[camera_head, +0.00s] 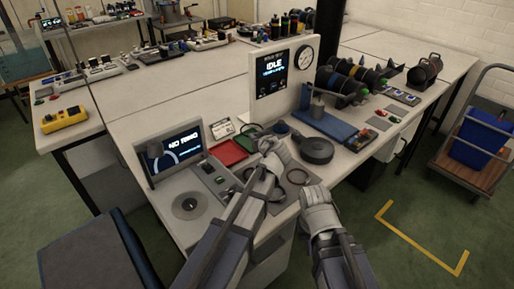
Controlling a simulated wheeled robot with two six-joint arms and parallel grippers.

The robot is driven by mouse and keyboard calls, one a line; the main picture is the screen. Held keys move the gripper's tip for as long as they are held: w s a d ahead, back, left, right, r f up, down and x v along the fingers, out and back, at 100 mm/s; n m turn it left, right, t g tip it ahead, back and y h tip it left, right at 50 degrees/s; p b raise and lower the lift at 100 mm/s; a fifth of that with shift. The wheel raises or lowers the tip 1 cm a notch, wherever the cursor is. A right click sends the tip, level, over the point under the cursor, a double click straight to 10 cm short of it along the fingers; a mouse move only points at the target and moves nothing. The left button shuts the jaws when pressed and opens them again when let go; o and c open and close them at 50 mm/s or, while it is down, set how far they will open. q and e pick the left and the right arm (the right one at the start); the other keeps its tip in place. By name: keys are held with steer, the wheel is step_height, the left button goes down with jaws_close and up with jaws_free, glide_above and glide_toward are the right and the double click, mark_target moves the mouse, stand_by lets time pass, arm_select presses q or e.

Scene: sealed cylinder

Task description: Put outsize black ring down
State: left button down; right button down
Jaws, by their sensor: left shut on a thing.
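My left gripper (274,150) is over the front part of the workbench, between the red tray and the round black part.
A red tray (229,153) and a screen reading "NO RING" (182,146) stand to the left.

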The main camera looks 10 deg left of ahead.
mark_target(257, 154)
arm_select(q)
steer(key=shift+f+b, duration=1.65)
steer(key=shift+f, duration=0.15)
steer(key=shift+f, duration=0.1)
steer(key=shift+f+b, duration=0.25)
steer(key=shift+b, duration=0.15)
steer(key=shift+s, duration=0.1)
steer(key=shift+f, duration=0.15)
steer(key=shift+s+b, duration=0.15)
steer(key=shift+b, duration=0.15)
